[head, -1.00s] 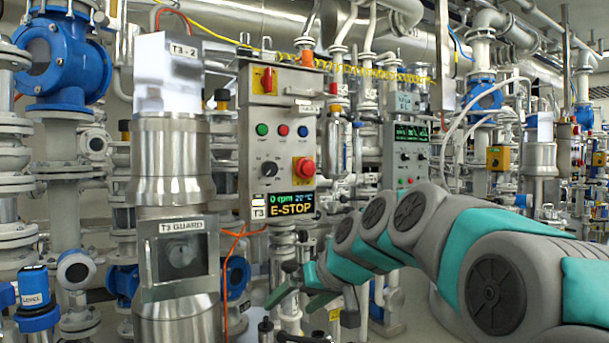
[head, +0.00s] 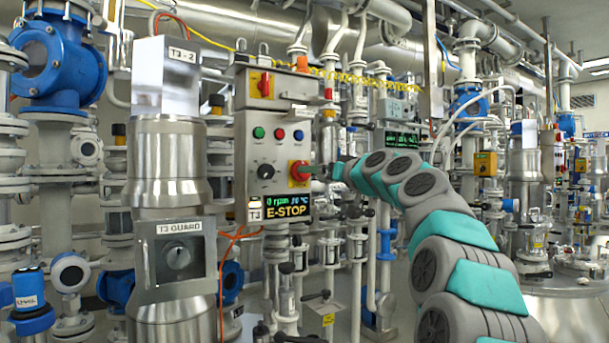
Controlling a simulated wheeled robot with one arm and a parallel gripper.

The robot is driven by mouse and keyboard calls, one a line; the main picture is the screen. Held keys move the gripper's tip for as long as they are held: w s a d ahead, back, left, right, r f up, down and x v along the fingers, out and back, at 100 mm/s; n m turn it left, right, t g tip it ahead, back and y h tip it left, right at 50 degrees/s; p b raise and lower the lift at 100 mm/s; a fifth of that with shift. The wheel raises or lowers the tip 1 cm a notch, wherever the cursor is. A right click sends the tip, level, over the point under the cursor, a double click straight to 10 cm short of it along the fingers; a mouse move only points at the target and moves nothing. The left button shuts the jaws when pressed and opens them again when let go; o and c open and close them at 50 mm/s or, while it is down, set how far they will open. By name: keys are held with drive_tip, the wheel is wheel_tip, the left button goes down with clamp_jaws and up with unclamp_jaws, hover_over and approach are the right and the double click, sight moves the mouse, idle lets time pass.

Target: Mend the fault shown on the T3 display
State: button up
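The T3 control box (head: 240,160) stands left of centre. Its display (head: 285,207) reads "0 rpm", a temperature that is hard to read, and "E-STOP". A red emergency stop knob (head: 299,170) on a yellow plate sits at the box's lower right. My gripper (head: 314,170) is at the right side of this knob, at its height. Its fingers look small and partly hidden, so I cannot tell whether they are open, shut or touching the knob. The box also carries a red and yellow switch (head: 265,84), green, red and blue buttons (head: 279,134) and a black dial (head: 265,171).
Left of the box stands the steel T3-2 vessel (head: 168,165) with a windowed T3 GUARD (head: 175,254) in front. Pipes and blue valves (head: 58,65) crowd the left. A second panel with a green display (head: 402,140) is behind my arm. A large steel vessel (head: 580,310) stands lower right.

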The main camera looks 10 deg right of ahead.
drive_tip(key=p+x, duration=0.2)
drive_tip(key=x, duration=0.5)
drive_tip(key=shift+w, duration=0.15)
drive_tip(key=shift+a+f, duration=0.1)
drive_tip(key=shift+c, duration=0.2)
